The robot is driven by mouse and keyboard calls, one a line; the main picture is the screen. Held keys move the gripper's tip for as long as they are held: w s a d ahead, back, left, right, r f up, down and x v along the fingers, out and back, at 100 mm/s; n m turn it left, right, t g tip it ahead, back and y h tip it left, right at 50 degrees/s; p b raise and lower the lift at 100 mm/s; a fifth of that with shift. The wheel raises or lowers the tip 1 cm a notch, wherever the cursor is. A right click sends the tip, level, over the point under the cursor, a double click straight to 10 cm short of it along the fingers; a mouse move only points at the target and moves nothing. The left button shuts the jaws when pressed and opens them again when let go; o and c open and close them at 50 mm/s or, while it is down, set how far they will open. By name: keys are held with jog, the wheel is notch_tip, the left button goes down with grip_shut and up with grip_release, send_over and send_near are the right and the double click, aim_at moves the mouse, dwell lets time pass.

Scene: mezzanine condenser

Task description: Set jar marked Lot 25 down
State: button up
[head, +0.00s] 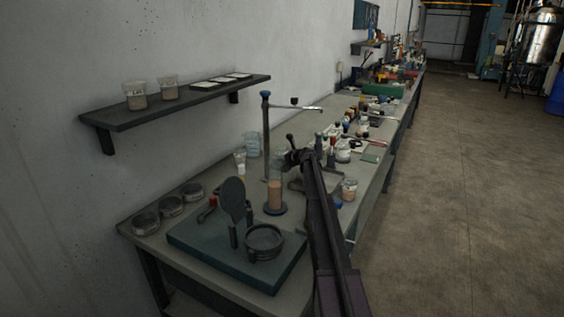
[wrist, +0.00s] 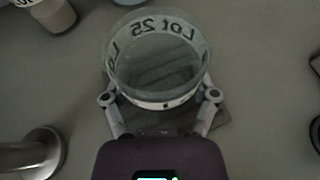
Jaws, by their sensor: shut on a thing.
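The jar marked Lot 25 (wrist: 158,92) is clear glass with dark lettering around its upper wall. It is in the middle of the wrist view, mouth towards the camera, and looks empty. My gripper (wrist: 160,100) is shut on it, one finger on each side. A darker grey square plate (wrist: 215,118) shows behind and beside the jar; whether the jar touches it I cannot tell.
A labelled jar (wrist: 55,14) with beige contents and a metal cylinder (wrist: 30,152) lie near in the wrist view. The head view shows a stand (head: 266,140), a tall beige-filled cylinder (head: 275,193), a teal board (head: 205,248) and a wall shelf (head: 185,100). The bench beyond is crowded.

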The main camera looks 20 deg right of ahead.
jog(key=shift+f, duration=0.15)
jog(key=o, duration=1.1)
jog(key=shift+o, duration=0.2)
jog(key=shift+r, duration=0.2)
jog(key=p+v, duration=0.4)
jog(key=v, duration=0.6)
jog(key=shift+s, duration=0.25)
jog(key=shift+s+d+r+p, duration=0.25)
jog(key=shift+s+d+p, duration=0.1)
jog(key=shift+s, duration=0.3)
